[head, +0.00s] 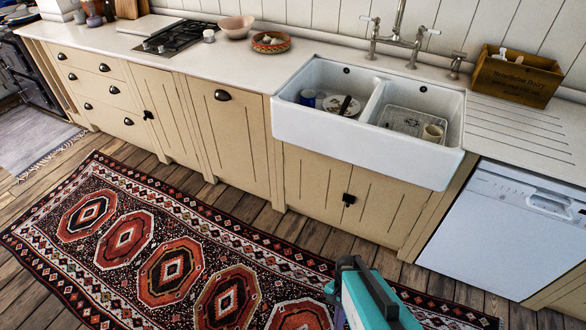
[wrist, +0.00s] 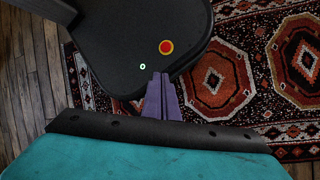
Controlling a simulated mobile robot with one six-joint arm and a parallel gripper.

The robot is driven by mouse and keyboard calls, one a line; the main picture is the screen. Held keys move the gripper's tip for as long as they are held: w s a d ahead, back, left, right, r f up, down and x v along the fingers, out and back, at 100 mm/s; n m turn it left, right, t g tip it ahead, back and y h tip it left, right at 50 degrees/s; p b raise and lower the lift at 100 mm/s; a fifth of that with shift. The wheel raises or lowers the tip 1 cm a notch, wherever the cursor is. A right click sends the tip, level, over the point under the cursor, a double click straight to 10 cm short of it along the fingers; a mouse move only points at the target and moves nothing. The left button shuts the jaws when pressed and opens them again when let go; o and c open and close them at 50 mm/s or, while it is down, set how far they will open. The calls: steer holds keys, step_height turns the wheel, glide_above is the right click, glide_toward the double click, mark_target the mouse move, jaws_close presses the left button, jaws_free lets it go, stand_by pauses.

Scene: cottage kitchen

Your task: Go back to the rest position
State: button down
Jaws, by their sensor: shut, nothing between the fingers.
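My gripper (wrist: 160,78) shows in the wrist view with its two purple fingers together and nothing between them. It points down over my own dark base, which has a red button and a small green light. In the head view, my teal and black arm end reaches in from the bottom edge, in front of the sink cabinet and over the rug. The fingertips are not clearly seen there.
A patterned red rug (head: 168,270) covers the wooden floor; it also shows in the wrist view (wrist: 225,85). A counter (head: 330,52) with a white double sink (head: 365,145) runs along the wall. A white dishwasher (head: 495,230) stands at right. The floor before the cabinets looks clear.

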steer(key=n, duration=0.3)
steer(key=s+r+n, duration=0.1)
steer(key=n, duration=0.2)
steer(key=s+d+n, duration=0.1)
steer(key=n, duration=0.2)
steer(key=shift+s+d+r+n+h, duration=0.1)
steer(key=shift+s+r+n+h, duration=0.1)
steer(key=shift+r+n+h, duration=0.15)
stand_by(0.3)
